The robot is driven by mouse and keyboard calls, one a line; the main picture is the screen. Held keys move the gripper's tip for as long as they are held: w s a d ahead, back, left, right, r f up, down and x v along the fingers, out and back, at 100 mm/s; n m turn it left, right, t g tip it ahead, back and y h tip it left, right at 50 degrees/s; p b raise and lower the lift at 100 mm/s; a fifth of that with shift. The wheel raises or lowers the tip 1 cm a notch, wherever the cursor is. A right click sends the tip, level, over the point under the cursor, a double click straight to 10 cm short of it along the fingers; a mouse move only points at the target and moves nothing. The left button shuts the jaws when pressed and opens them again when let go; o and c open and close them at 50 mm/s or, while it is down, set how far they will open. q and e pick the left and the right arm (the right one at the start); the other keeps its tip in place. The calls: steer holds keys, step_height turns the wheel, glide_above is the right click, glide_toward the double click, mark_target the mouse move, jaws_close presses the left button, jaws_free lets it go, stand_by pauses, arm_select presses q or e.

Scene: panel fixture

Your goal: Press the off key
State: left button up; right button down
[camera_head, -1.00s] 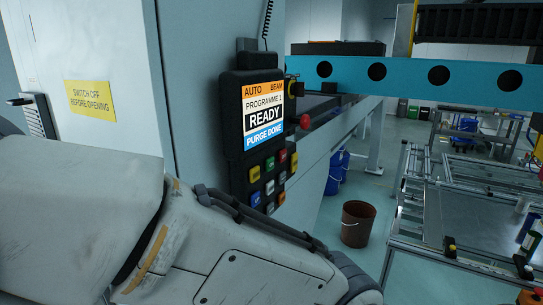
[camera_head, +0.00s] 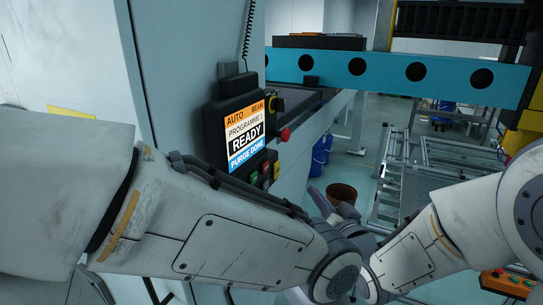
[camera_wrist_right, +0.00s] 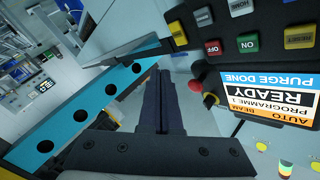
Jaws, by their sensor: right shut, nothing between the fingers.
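The off key (camera_wrist_right: 213,48) is red and marked OFF in the right wrist view, where the panel appears upside down. It sits beside the green ON key (camera_wrist_right: 247,43). In the head view my left arm crosses in front of the panel (camera_head: 215,135) and hides much of the keypad. My right gripper (camera_head: 335,203) is beyond the crossing arms, right of and below the panel. In the wrist view its dark fingers (camera_wrist_right: 160,76) are together, empty, and apart from the keys. My left gripper's fingers cannot be made out.
A red mushroom knob (camera_head: 284,135) sticks out at the panel's right side; it also shows near the fingers in the wrist view (camera_wrist_right: 195,86). The display (camera_head: 246,132) reads READY. A blue perforated beam (camera_head: 390,74) runs behind.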

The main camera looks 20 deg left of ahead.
mark_target(266, 168)
steer(key=r, duration=0.1)
steer(key=r+t+y, duration=0.1)
steer(key=shift+w+a+r, duration=0.1)
steer(key=shift+a+r, duration=0.1)
steer(key=shift+r, duration=0.1)
steer(key=shift+a, duration=0.1)
steer(key=a+p, duration=0.1)
steer(key=a, duration=0.7)
steer(key=shift+w+a+p, duration=0.15)
steer(key=shift+a+p, duration=0.15)
steer(key=shift+a, duration=0.05)
stand_by(1.8)
